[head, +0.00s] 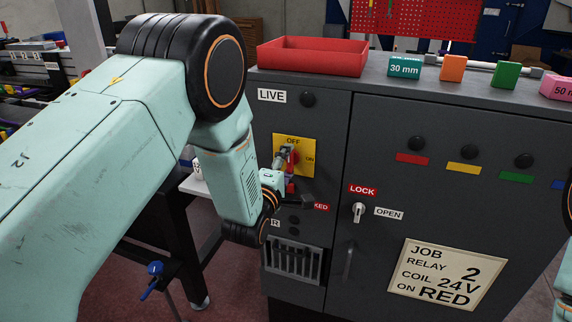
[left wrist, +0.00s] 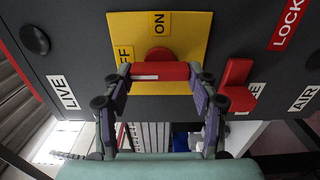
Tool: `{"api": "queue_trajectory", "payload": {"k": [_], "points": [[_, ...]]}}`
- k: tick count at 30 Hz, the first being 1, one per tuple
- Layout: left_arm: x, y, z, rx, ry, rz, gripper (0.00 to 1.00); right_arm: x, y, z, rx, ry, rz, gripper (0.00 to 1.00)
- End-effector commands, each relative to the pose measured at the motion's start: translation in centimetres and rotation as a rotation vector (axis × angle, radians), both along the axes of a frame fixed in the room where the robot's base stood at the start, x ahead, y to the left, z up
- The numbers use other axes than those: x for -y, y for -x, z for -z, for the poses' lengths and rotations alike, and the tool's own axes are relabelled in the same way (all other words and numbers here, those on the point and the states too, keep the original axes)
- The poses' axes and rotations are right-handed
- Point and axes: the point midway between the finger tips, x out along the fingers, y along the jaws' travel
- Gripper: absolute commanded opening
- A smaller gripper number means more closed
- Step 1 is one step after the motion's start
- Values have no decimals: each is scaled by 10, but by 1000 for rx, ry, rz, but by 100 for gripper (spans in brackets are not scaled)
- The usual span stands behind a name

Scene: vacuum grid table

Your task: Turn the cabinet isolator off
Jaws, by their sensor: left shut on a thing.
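The isolator is a yellow plate (head: 308,143) marked OFF at its top and ON at its right, on the dark cabinet front. In the left wrist view the plate (left wrist: 190,28) carries a red handle (left wrist: 165,71), lying left to right. A white mark is on its left part, toward the OFF side. My left gripper (head: 287,160) is at the handle; in its wrist view the fingers (left wrist: 160,80) are shut on the handle's two ends. OFF is partly hidden there by a finger. My right gripper is not in view.
A red lever (left wrist: 238,85) sits close beside the right finger in the wrist view. The LIVE lamp (head: 308,99) looks dark. A LOCK/OPEN key switch (head: 359,211) and a job card (head: 447,275) are on the cabinet. A red tray (head: 312,62) and coloured blocks stand on top.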

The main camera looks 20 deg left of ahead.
Motion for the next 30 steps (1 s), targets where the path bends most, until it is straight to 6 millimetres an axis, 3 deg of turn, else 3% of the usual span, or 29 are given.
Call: {"api": "queue_trajectory", "payload": {"k": [3, 4, 12, 23, 30], "points": [[0, -2, -5, 12, 2, 1, 27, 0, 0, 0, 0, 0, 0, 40], [0, -2, -5, 12, 2, 1, 60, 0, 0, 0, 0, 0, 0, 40], [0, -1, -3, 7, 1, 1, 82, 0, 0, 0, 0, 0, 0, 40], [0, 2, -1, 2, 0, 0, 82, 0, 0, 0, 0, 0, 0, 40], [-1, 33, 0, -1, -1, 0, 82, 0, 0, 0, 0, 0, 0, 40]]}}
